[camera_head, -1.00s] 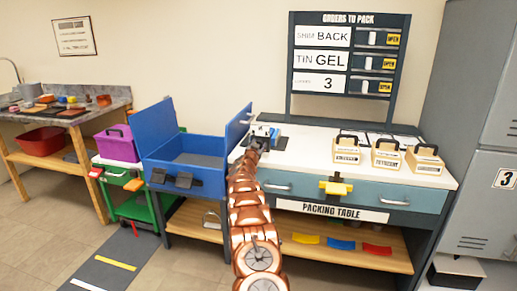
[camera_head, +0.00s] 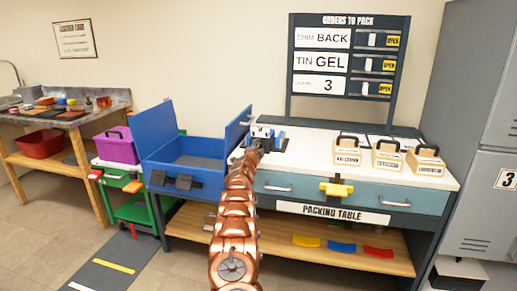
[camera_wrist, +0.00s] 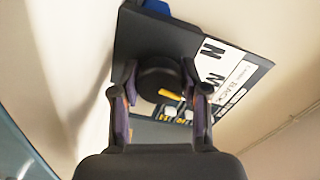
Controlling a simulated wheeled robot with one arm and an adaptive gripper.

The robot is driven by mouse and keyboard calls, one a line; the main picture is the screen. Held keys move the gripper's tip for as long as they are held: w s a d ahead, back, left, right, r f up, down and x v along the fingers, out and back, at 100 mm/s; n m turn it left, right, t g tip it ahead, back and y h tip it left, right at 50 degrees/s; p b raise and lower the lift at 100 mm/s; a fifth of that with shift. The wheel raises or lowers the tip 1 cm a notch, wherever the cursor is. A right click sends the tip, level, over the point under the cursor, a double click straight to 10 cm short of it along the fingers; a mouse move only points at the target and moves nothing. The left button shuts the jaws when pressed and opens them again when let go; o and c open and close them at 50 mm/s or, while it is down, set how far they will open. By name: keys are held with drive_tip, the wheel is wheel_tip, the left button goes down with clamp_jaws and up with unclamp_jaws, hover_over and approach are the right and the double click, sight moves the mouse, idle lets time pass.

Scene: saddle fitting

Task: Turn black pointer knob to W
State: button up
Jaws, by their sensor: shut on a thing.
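In the wrist view the black round knob (camera_wrist: 158,76) with a yellow pointer mark (camera_wrist: 171,94) sits on a dark plate (camera_wrist: 150,38). My gripper (camera_wrist: 161,84) has one finger on each side of the knob and is shut on it. The yellow mark points toward the lower right of the picture. Letters that look like N and M show on a white label (camera_wrist: 215,60) beside the knob; I cannot make out a W. In the head view my gripper (camera_head: 254,146) is at the small device (camera_head: 265,132) on the packing table, and the knob is too small to tell there.
The blue open box (camera_head: 205,177) stands left of my arm, its raised flap close by. Several labelled boxes (camera_head: 347,152) stand on the right of the packing table (camera_head: 300,151). The orders board (camera_head: 346,20) rises behind. The tabletop between device and boxes is mostly clear.

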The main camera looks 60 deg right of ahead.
drive_tip(key=m+b, duration=0.1)
drive_tip(key=m, duration=0.4)
drive_tip(key=shift+m, duration=0.3)
drive_tip(key=shift+m+b, duration=0.85)
drive_tip(key=shift+m, duration=1.35)
drive_tip(key=o, duration=1.1)
drive_tip(key=shift+o, duration=0.2)
drive_tip(key=shift+a, duration=0.1)
